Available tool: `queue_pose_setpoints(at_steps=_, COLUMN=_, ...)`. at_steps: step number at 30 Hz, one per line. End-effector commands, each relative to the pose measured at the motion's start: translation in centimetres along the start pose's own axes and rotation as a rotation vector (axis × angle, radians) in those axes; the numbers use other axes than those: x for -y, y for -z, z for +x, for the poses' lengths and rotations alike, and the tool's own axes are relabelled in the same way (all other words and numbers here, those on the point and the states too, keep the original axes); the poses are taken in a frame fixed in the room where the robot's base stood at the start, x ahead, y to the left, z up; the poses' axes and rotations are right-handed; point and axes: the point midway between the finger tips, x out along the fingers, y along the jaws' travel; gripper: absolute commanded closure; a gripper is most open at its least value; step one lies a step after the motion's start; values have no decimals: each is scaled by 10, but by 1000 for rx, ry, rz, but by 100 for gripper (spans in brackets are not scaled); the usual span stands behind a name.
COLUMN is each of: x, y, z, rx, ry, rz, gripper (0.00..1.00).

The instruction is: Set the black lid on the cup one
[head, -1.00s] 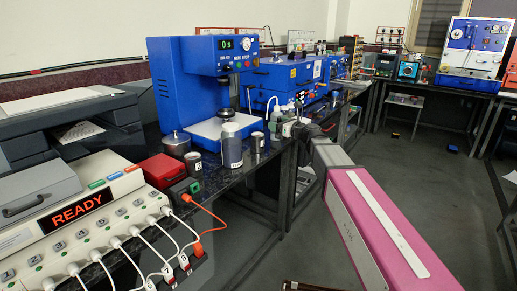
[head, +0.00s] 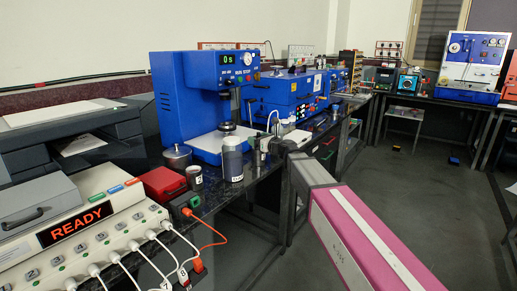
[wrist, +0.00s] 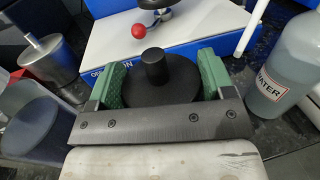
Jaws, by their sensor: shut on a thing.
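The black lid (wrist: 160,85), a round disc with a knob on top, sits level between the green finger pads of my gripper (wrist: 160,90) in the wrist view. My gripper is shut on it. In the head view my gripper (head: 268,147) is over the near edge of the bench, in front of the blue press, at cup one's place. Cup one (head: 258,158) is mostly hidden by the gripper there. The lid hides whatever is under it in the wrist view, so I cannot tell whether lid and cup touch.
A water bottle (wrist: 288,65) is close on the right in the wrist view. The blue press (head: 190,95) stands behind.

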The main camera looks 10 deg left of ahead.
Motion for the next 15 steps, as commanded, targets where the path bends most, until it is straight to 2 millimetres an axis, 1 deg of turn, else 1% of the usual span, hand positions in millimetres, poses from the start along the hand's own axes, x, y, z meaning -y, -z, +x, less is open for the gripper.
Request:
queue_pose_setpoints(at_steps=4, x=0, y=10, z=0, rx=0, ry=0, rz=2, gripper=53)
queue_pose_setpoints(at_steps=10, x=0, y=34, z=0, rx=0, ry=0, rz=2, gripper=53)
queue_pose_setpoints(at_steps=15, x=0, y=37, z=0, rx=1, ry=0, rz=1, gripper=53)
